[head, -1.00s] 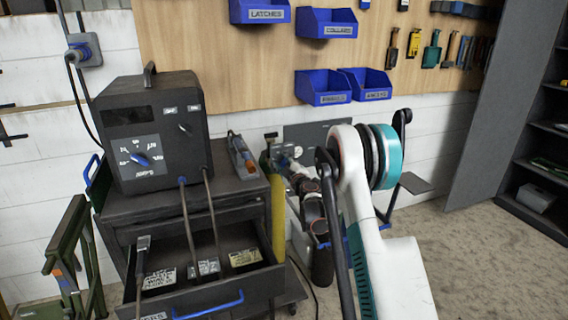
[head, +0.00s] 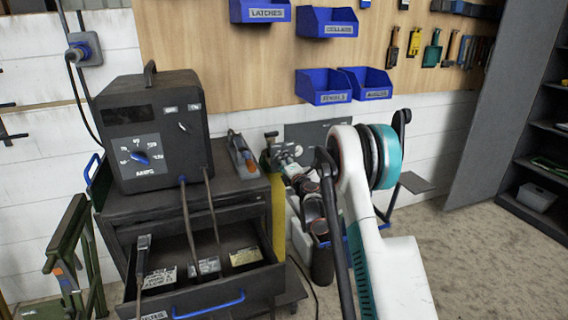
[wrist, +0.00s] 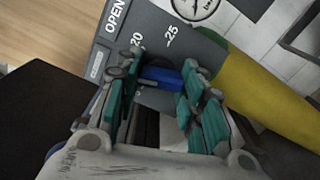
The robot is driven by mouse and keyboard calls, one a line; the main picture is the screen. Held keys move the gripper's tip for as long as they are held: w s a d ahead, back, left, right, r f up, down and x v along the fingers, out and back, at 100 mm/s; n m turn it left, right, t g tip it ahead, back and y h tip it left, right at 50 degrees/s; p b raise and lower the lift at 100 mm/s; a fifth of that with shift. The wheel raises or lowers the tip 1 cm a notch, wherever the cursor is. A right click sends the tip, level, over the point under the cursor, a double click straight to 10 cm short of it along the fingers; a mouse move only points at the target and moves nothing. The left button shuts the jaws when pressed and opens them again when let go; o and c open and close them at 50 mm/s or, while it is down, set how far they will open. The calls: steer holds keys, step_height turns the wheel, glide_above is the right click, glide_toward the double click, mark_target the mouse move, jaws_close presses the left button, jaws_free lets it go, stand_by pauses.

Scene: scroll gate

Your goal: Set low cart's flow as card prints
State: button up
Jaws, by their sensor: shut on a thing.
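In the wrist view, my gripper (wrist: 163,84), with teal finger pads, is shut on a blue handle (wrist: 160,76). The handle sits in front of a grey panel (wrist: 150,35) printed with OPEN, 20 and 25. A round white gauge (wrist: 196,6) is partly cut off at the top. In the head view the grey panel (head: 322,134) stands low by the wall, and my wrist and arm hide much of the low cart. Printed cards (head: 160,278) lie in an open drawer (head: 215,288); I cannot read them reliably. The handle's setting is hidden by the fingers.
A black box with a blue AMPS dial (head: 140,157) stands on the dark drawer cabinet (head: 235,190). A yellow cylinder (head: 279,215) stands close beside my gripper and shows in the wrist view (wrist: 265,90). Cables hang into the drawer. Floor is clear at right.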

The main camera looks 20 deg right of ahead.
steer(key=shift+f+n, duration=0.1)
steer(key=shift+n, duration=0.6)
steer(key=o, duration=1.1)
steer(key=shift+s, duration=0.1)
steer(key=s, duration=0.8)
steer(key=s+a, duration=0.1)
steer(key=s, duration=0.2)
steer(key=shift+s, duration=0.4)
